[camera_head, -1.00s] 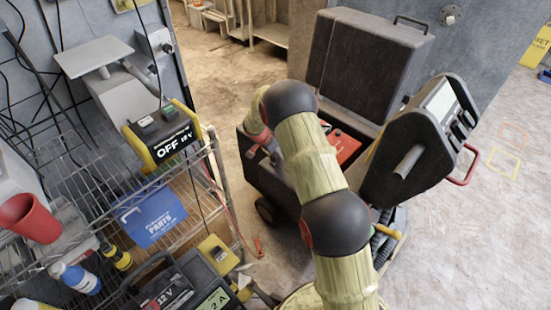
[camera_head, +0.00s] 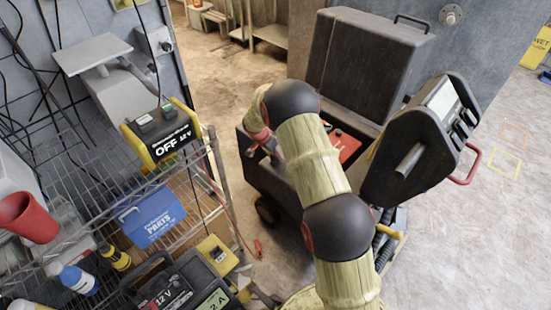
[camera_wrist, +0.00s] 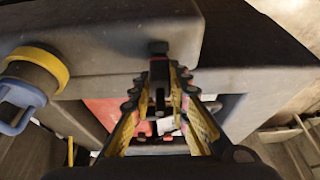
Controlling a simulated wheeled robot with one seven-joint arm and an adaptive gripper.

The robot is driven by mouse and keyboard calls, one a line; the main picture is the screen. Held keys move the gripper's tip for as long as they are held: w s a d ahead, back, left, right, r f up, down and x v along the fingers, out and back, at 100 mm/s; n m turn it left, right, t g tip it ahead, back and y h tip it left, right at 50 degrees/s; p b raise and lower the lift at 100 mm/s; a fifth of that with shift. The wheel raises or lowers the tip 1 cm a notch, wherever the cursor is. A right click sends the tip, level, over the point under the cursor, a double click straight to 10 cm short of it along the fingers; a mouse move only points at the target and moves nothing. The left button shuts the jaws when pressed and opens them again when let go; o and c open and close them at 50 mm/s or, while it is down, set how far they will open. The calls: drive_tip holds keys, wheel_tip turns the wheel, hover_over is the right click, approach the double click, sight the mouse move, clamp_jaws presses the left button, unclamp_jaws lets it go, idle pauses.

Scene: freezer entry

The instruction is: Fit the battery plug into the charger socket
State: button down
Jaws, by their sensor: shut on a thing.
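My gripper (camera_wrist: 160,88) points down at the dark cart in the wrist view. Its yellow-padded fingers close on a small dark and red piece (camera_wrist: 158,68), which looks like the battery plug; its front end is hard to make out. In the head view my gripper (camera_head: 262,150) is partly hidden by my arm, at the cart's left edge. A black charger (camera_head: 165,295) marked 12 V and 2 A stands low on the wire rack. A yellow block (camera_head: 217,255) with a dark opening sits beside it; I cannot tell if this is the socket.
The cart (camera_head: 272,185) has its lid (camera_head: 365,65) raised, with a red battery (camera_head: 346,146) inside. A yellow-black unit (camera_head: 163,138) reading OFF 12 V, a blue parts box (camera_head: 152,215) and a red cup (camera_head: 28,217) are on the rack. A blue-and-yellow fitting (camera_wrist: 35,75) lies left of my gripper.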

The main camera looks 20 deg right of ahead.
drive_tip(key=shift+r+b, duration=0.7)
drive_tip(key=shift+r, duration=0.1)
idle(1.2)
drive_tip(key=shift+r, duration=0.1)
drive_tip(key=shift+r+p, duration=1)
drive_tip(key=shift+r, duration=1.75)
